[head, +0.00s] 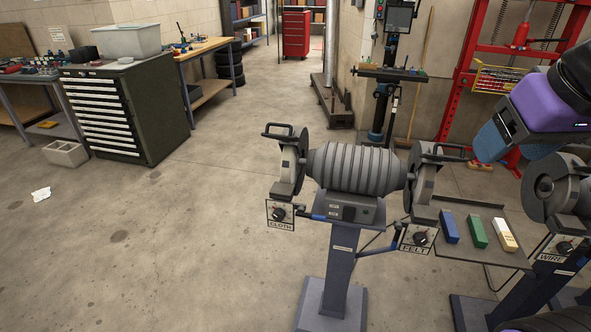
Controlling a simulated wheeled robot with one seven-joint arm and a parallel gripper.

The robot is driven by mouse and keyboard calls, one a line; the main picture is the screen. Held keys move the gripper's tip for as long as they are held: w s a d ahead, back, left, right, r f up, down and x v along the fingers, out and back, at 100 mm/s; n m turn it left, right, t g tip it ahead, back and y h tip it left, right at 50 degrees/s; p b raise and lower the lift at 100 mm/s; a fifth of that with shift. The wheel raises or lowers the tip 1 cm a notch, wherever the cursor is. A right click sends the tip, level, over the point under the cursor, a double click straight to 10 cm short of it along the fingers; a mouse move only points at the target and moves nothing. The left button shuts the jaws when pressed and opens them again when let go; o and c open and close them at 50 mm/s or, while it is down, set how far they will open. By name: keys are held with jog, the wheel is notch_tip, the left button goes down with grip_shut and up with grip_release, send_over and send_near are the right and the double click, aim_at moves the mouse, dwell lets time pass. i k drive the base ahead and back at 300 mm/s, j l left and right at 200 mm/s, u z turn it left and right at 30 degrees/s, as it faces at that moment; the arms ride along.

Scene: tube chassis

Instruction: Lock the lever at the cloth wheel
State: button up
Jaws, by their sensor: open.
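The cloth wheel (289,165) is at the left end of the grey ribbed buffing machine (352,168), in the middle of the head view. A black lever-like handle (285,131) sticks out at the top of its guard. Below hangs a plate marked CLOTH (280,225), with a round black knob (279,213) on it. I cannot tell the lock state from here. My gripper (514,150), purple with blue fingers, is at the upper right, open, with nothing seen in it. It is well to the right of the cloth wheel, apart from the machine.
The felt wheel (423,182) with its FELT plate (415,248) is at the machine's right end. A tray (462,252) beside it holds blue, green and cream bars. A WIRE machine (556,188) stands at the right. The floor at the left is mostly clear.

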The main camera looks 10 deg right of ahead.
aim_at(320, 218)
jog(key=j+u, duration=0.3)
jog(key=u, duration=0.2)
jog(key=i+j+u, duration=0.15)
jog(key=j+u, duration=0.15)
jog(key=u, duration=0.2)
